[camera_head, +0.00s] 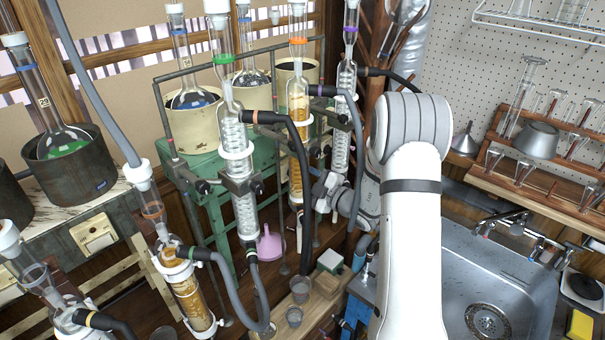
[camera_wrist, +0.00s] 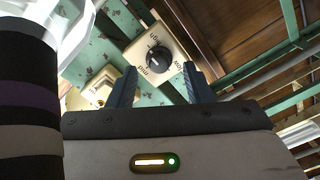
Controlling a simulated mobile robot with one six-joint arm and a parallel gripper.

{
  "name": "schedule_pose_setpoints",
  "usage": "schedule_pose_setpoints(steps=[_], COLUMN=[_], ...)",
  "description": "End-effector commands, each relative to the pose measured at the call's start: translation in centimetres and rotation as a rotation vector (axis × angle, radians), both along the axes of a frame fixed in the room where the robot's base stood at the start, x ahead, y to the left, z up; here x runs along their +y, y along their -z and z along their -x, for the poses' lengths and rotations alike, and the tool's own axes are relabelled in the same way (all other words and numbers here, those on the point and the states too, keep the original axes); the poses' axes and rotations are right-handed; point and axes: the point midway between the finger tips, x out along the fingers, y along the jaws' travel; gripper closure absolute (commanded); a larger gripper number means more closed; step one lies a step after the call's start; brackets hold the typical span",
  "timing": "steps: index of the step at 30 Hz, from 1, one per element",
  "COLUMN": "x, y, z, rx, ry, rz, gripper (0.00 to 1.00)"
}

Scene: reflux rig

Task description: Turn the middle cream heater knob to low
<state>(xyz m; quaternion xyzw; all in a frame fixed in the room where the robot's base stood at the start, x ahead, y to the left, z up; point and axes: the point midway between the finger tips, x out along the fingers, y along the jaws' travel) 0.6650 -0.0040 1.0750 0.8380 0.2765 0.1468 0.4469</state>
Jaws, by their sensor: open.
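In the wrist view a dark round knob (camera_wrist: 157,58) sits on a cream plate (camera_wrist: 134,51) with small printed labels around it. A second cream plate (camera_wrist: 95,88) lies to the left, partly hidden by the left finger. In the head view my wrist is behind the glass columns, and the knob is hidden.
Cream heater pots (camera_head: 198,124) with flasks stand on a green stand (camera_head: 212,190). Glass condensers (camera_head: 237,150) with hoses stand close to my arm. A thick banded dark column (camera_wrist: 30,100) fills the wrist view's left edge. A steel sink (camera_head: 490,285) lies at right.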

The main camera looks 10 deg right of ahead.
Motion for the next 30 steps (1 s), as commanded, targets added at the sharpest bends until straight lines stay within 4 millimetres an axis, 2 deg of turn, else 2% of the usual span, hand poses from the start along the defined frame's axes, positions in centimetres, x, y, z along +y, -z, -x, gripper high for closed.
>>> schedule_pose_setpoints(steps=[5,14,30], x=[0.8,0.9,0.8], y=[0.0,0.0,0.0], z=[-1.3,-1.5,-1.5], rx=[0.001,0.0,0.001], ry=[0.003,0.004,0.005], rz=[0.001,0.0,0.001], gripper=[0.54,0.54,0.98])
